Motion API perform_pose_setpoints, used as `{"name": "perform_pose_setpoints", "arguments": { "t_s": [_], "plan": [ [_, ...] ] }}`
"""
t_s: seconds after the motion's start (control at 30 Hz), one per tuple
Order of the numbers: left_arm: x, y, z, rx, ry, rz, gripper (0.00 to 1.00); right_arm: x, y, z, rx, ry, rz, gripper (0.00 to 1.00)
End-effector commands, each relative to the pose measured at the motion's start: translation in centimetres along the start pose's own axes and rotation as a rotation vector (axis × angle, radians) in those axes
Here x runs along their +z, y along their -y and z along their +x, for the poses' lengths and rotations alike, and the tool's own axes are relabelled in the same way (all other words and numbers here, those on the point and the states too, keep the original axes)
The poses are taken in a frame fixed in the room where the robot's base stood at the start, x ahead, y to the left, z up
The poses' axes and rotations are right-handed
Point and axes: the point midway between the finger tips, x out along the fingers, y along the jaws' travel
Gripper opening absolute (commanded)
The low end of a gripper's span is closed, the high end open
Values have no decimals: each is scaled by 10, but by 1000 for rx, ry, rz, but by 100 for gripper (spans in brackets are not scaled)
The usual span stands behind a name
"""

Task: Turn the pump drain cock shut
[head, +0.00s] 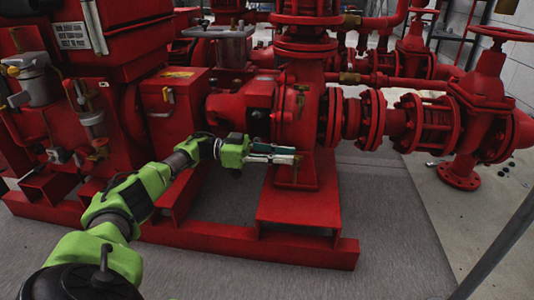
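The red pump (288,115) stands in the middle of the head view, with its casing above a red pedestal. My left arm reaches in from the lower left. My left gripper (295,155) is at the lower front of the pump casing, its two fingers pointing right. The fingers lie close together with a narrow gap. Whether they close on anything is too small to tell. I cannot make out the drain cock clearly; the fingertips may cover it. My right gripper is out of view.
A red base frame (330,250) runs below the pump. Flanged red piping leads right to a gate valve (481,100) with a handwheel. A red engine block with a box (174,100) stands left. The grey floor in front is clear.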

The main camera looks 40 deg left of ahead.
Motion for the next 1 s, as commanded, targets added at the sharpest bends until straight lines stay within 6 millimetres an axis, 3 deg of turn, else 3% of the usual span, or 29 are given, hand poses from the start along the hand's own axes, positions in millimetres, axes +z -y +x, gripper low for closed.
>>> {"name": "perform_pose_setpoints", "arguments": {
  "t_s": [0.2, 0.4, 0.7, 1.0],
  "plan": [
    [-1, 2, -49, -5, -1, 0, 22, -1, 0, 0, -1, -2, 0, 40],
    [-1, 2, -80, -2, -2, 1, 22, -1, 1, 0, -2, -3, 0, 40],
    [0, 2, -100, 0, 0, 2, 22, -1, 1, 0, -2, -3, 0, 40],
    [0, 0, -105, 2, 0, 0, 22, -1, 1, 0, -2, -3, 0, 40]
  ]
}}
